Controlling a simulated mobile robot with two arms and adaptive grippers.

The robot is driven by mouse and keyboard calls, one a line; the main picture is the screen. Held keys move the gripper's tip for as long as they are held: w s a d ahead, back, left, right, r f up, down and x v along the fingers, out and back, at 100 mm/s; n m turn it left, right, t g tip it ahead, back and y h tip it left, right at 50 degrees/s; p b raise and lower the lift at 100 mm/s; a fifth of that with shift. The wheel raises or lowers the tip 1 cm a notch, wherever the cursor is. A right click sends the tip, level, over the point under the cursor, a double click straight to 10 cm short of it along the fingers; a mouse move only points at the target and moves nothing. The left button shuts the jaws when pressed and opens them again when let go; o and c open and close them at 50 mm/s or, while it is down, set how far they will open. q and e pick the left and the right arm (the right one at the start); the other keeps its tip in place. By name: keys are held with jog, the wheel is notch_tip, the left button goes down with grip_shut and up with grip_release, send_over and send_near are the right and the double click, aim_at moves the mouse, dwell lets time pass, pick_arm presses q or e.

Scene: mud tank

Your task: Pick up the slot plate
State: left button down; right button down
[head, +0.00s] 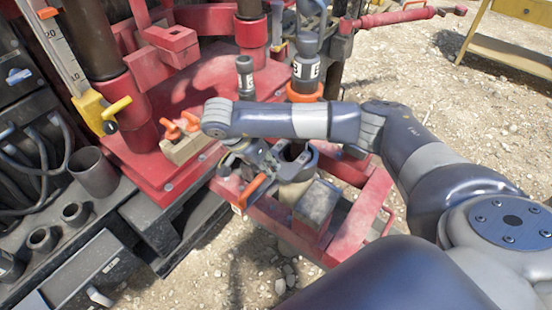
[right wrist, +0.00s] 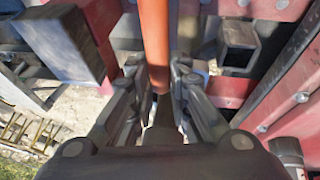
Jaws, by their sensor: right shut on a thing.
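My right gripper (head: 258,170) is low over the red frame in the head view, with its fingers partly hidden by my own arm. In the right wrist view its two fingers (right wrist: 157,80) are closed on either side of an orange bar (right wrist: 155,35). The orange handle (head: 252,191) shows just below the gripper in the head view. It appears to be the slot plate's handle. The plate itself is mostly hidden, and I cannot tell whether it is lifted or still resting. My left gripper is not in view.
A red frame (head: 344,240) with a grey block (head: 316,205) surrounds the gripper. A tan block (head: 186,148) with orange handles sits on the red base plate (head: 150,185) to the left. Upright pipes and tools stand behind. Gravelly ground (head: 420,75) lies open at right.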

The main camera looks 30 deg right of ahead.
aim_at(244, 192)
jog(key=s+a, duration=0.1)
jog(key=a, duration=0.2)
jog(key=s+a+b, duration=0.1)
jog(key=a, duration=0.2)
jog(key=s+a, duration=0.1)
jog(key=a, duration=0.2)
jog(key=shift+s+r+b, duration=0.1)
jog(key=shift+s+b, duration=0.2)
jog(key=shift+s+a, duration=0.35)
jog(key=shift+a, duration=0.45)
jog(key=shift+w+d+r+n, duration=0.2)
jog(key=shift+r+n, duration=0.2)
jog(key=shift+r, duration=0.1)
jog(key=r+n, duration=0.1)
jog(key=d+r+n+t, duration=0.1)
jog(key=r+n+t, duration=0.1)
jog(key=r+n, duration=0.1)
jog(key=shift+w+d, duration=0.3)
jog(key=shift+w, duration=0.1)
notch_tip(244, 192, up, 7)
jog(key=s+d+n+t+y, duration=0.2)
jog(key=n, duration=0.5)
jog(key=shift+n+t+y, duration=0.3)
jog(key=shift+n, duration=0.1)
jog(key=shift+d, duration=0.1)
